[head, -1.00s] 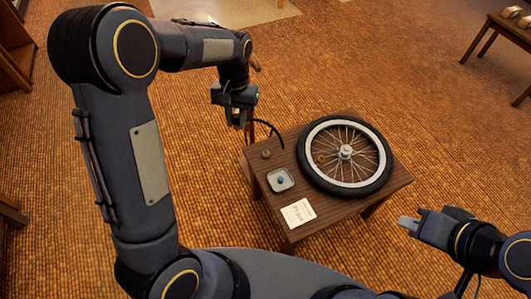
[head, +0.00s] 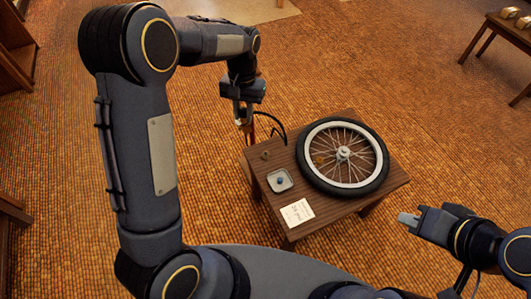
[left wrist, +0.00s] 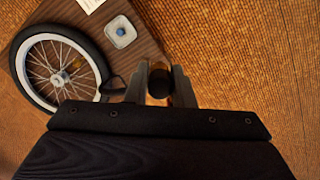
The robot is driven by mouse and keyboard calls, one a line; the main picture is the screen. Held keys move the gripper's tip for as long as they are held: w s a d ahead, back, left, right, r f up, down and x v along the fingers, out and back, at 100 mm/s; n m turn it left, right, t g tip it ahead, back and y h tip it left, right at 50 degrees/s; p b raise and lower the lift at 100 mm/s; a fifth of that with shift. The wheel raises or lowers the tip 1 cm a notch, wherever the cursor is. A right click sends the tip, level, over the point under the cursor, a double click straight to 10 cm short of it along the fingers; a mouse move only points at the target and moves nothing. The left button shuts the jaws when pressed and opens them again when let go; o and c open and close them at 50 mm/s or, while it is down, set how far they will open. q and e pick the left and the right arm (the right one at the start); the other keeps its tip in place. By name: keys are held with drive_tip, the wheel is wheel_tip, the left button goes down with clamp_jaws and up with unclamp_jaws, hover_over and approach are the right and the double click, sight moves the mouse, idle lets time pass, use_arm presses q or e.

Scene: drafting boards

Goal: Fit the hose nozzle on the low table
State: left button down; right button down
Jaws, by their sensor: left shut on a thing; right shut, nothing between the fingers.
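The low table (head: 258,201) is dark wood and carries a spoked wheel with a black tyre (head: 368,188). The wheel also shows at the left of the left wrist view (left wrist: 85,40). My left gripper (head: 243,122) is shut on a dark, round-ended piece (left wrist: 159,84), apparently the hose nozzle, beyond the table's far left corner. A black hose (head: 272,117) curves from near this gripper to the table edge. The nozzle's lower part is hard to make out. My right gripper (head: 408,219) is shut and empty, right of the table's near right corner.
A pale square dish (head: 288,187) with a blue piece (head: 280,181), a printed card (head: 297,212) and a small brown knob (head: 265,155) are on the table's left side. Another table (head: 510,28) stands at the far right. The floor around the low table is clear.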

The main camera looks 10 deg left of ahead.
use_arm(q)
drive_tip(key=w+d+p, duration=0.3)
drive_tip(key=w+p, duration=0.2)
drive_tip(key=w, duration=0.5)
drive_tip(key=shift+d, duration=0.4)
drive_tip(key=b, duration=0.8)
hover_over(265, 155)
drive_tip(key=shift+f, duration=7.25)
drive_tip(key=shift+w+f+b, duration=0.15)
drive_tip(key=shift+f+b, duration=2.25)
drive_tip(key=shift+f, duration=1.2)
drive_tip(key=shift+w+f+b, duration=0.1)
drive_tip(key=shift+f+b, duration=2.3)
drive_tip(key=shift+f, duration=1.2)
drive_tip(key=shift+f+b, duration=1)
drive_tip(key=shift+f, duration=0.3)
drive_tip(key=c, duration=1.2)
unclamp_jaws()
